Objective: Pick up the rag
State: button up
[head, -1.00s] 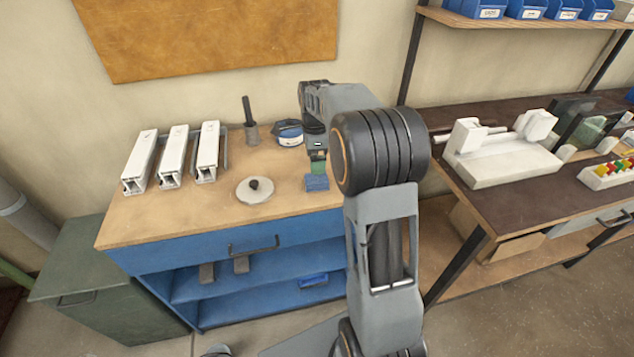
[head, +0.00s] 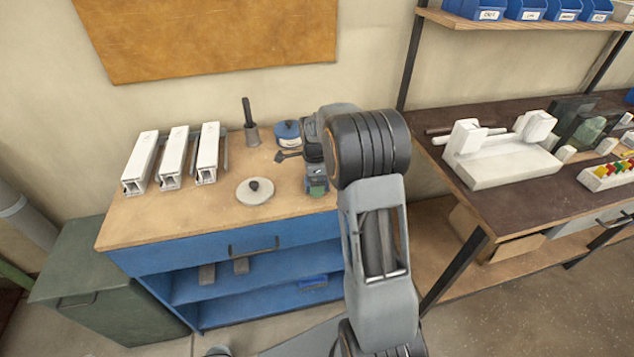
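A round pale lid with a dark knob (head: 255,191) sits left of the blue piece. A blue round tin (head: 287,133) and a grey cup with a dark handle (head: 251,134) stand behind. Three white profiles (head: 174,157) lie left. A dark bench (head: 520,205) holds a white clamp (head: 500,163).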

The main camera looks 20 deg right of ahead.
jog(key=shift+c, duration=0.2)
jog(key=c, duration=1)
jog(key=shift+o, duration=0.2)
jog(key=shift+r, duration=0.15)
jog(key=shift+r, duration=0.65)
jog(key=s+a+r+b, duration=0.1)
jog(key=s+a+r, duration=0.6)
jog(key=s+r, duration=0.4)
jog(key=shift+s+a+r, duration=0.2)
jog(key=shift+s+a, duration=0.15)
jog(key=shift+a, duration=0.05)
